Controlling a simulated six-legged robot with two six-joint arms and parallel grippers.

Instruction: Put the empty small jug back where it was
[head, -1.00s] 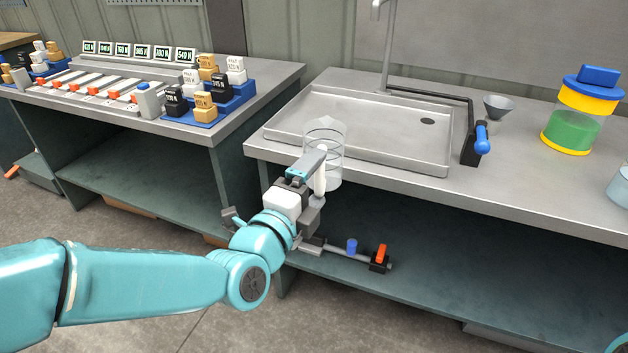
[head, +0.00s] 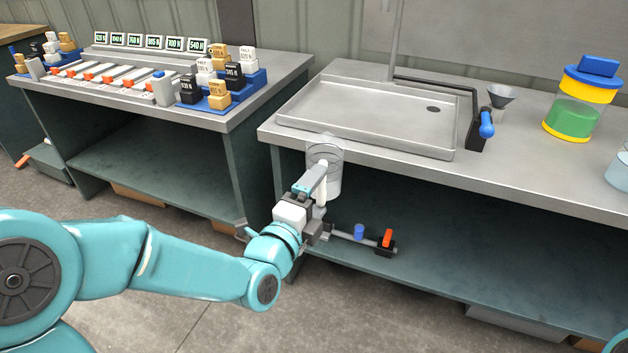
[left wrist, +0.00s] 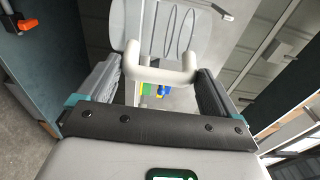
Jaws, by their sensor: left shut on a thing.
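The small jug (head: 332,183) is clear, looks empty and stands about upright in the air in front of the counter's front edge. My left gripper (head: 318,186) is shut on its pale handle. In the left wrist view the white handle (left wrist: 160,62) sits between the two fingers, and the clear jug wall with ring marks (left wrist: 180,30) is beyond it. The gripper's own body partly hides the jug in the head view. My right gripper is not in view.
The counter (head: 560,185) holds a shallow sink tray (head: 370,115), a blue-handled valve (head: 484,130), a funnel (head: 501,95), a green-filled container (head: 578,105) and a clear vessel (head: 620,170). Its front strip is bare. A lower shelf (head: 470,270) lies underneath. A bench with blocks (head: 218,95) stands left.

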